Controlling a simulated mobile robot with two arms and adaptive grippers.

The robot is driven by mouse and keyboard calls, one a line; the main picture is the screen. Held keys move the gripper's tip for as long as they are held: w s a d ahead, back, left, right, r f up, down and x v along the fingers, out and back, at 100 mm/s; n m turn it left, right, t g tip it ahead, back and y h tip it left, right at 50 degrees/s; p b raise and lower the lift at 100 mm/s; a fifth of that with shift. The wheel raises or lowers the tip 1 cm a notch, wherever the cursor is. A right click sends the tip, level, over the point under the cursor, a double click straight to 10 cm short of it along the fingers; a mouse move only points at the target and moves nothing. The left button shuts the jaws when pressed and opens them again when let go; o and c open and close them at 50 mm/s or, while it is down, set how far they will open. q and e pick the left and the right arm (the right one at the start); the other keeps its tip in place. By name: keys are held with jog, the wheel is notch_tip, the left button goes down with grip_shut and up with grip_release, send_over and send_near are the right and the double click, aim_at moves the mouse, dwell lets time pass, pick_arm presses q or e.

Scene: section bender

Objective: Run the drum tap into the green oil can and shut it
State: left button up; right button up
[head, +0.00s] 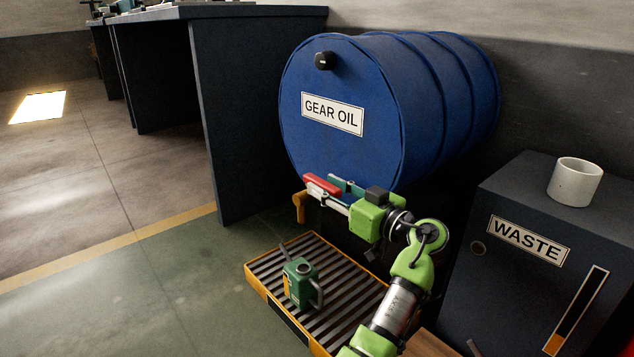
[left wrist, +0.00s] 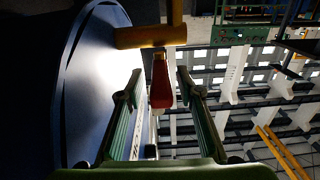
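The blue drum (head: 390,110) labelled GEAR OIL lies on its side, also in the left wrist view (left wrist: 95,85). Its brass-yellow tap (head: 299,207) sticks out low on the front and shows in the left wrist view (left wrist: 150,37). The tap's red lever (left wrist: 160,82) points toward my left gripper. My left gripper (head: 325,190) is open, with one finger on each side of the lever and visible gaps in the left wrist view. The green oil can (head: 299,284) stands upright on the drip tray below the tap. No oil stream shows. My right gripper is out of view.
The slatted drip tray (head: 262,281) has a yellow rim. A dark WASTE cabinet (head: 510,285) with a pale cup (head: 575,181) on top stands at right. A dark bench (head: 258,100) stands left of the drum. Open floor (head: 130,305) lies left of the tray.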

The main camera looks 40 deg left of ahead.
pick_arm(q)
jog(key=shift+v, duration=1.45)
